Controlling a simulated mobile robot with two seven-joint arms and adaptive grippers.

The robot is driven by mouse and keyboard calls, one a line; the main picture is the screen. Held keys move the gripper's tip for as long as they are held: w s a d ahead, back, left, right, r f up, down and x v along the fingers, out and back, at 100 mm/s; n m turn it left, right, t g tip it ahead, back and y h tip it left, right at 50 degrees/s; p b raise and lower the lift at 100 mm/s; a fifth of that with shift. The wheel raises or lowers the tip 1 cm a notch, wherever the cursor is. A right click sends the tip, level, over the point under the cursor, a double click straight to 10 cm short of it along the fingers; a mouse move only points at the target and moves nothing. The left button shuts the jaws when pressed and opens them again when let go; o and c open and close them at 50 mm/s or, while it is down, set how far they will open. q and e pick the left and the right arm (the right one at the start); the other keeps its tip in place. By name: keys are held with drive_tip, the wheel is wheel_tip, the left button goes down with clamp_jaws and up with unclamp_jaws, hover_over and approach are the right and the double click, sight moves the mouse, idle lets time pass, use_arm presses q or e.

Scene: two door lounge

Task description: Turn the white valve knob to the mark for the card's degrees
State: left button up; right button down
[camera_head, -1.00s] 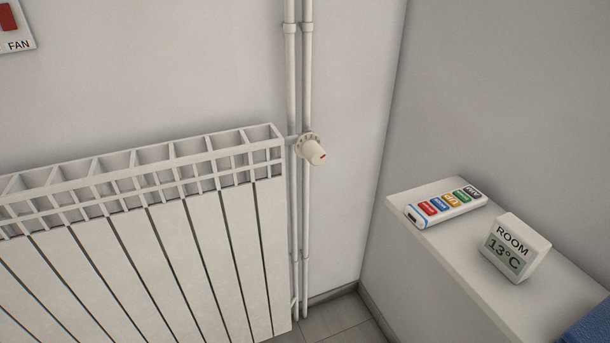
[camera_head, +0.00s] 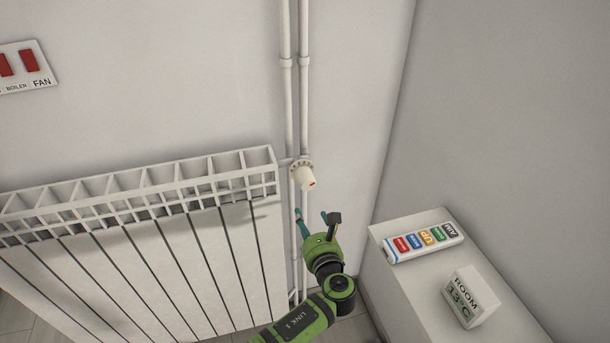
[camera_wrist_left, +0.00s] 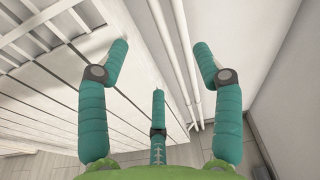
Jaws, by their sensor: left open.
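The white valve knob (camera_head: 306,180) sits on the pipes at the radiator's upper right corner, with a small red mark on its face. My left gripper (camera_head: 317,216) is open and empty, a little below the knob and apart from it. In the left wrist view its teal fingers (camera_wrist_left: 160,60) are spread with nothing between them, and the knob does not show. No card shows in these frames. A small white block (camera_head: 471,297) reading "ROOM 13°C" stands on the shelf at the right. My right gripper is not in view.
The white radiator (camera_head: 150,268) fills the lower left. Two vertical pipes (camera_head: 304,90) run up the wall. A white remote (camera_head: 423,243) with coloured buttons lies on the white shelf (camera_head: 405,290). A switch panel (camera_head: 25,68) with red switches, labelled BOILER and FAN, is at upper left.

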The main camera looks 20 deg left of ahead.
sight(308, 185)
use_arm(q)
drive_tip(key=shift+m+t+y, duration=0.4)
drive_tip(key=shift+t+y, duration=0.3)
drive_tip(key=shift+y, duration=0.1)
drive_tip(key=r, duration=0.5)
drive_tip(key=w+r, duration=0.1)
drive_tip(key=r, duration=0.2)
drive_tip(key=shift+w+d+r+p, duration=0.1)
drive_tip(key=shift+d+r+p, duration=0.15)
drive_tip(key=shift+p, duration=0.1)
drive_tip(key=x, duration=0.6)
drive_tip(key=shift+w+a+f+p, duration=0.15)
drive_tip(key=shift+w+a+p, duration=0.1)
drive_tip(key=shift+w+p, duration=0.1)
drive_tip(key=shift+c, duration=0.4)
drive_tip(key=c, duration=1.1)
